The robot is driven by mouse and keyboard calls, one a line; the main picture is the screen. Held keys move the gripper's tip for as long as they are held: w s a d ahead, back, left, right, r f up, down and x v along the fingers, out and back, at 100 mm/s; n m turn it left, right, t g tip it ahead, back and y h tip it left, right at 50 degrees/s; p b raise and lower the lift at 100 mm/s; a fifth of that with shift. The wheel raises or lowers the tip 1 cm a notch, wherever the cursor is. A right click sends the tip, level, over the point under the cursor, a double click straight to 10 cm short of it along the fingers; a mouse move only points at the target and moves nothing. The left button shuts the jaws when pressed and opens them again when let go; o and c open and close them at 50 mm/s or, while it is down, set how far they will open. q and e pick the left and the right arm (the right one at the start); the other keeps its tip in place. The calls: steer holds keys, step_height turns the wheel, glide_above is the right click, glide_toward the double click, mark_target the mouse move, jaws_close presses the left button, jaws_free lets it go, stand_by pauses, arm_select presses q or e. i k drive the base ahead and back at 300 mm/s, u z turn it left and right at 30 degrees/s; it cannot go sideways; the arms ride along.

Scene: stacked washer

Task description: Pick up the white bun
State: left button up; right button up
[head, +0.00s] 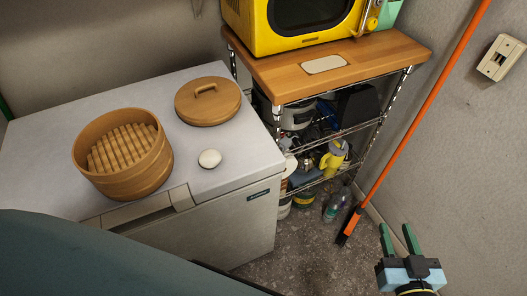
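The white bun (209,158) is small and round. It sits on the light grey top of the chest-like appliance (60,115), near its front edge, between the bamboo steamer and its lid. My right gripper (396,232) is at the bottom right, over the floor and well away from the bun. Its two green fingers are apart with nothing between them. My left gripper is not in view.
An open bamboo steamer (150,175) stands left of the bun, and its round lid (208,118) lies behind it. A wire rack with a wooden top (385,55) carries a yellow microwave (255,25). An orange-handled broom (425,105) leans at the right wall.

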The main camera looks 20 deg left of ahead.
mark_target(209, 159)
steer(key=z, duration=1.4)
steer(key=i, duration=0.3)
steer(key=u, duration=3.45)
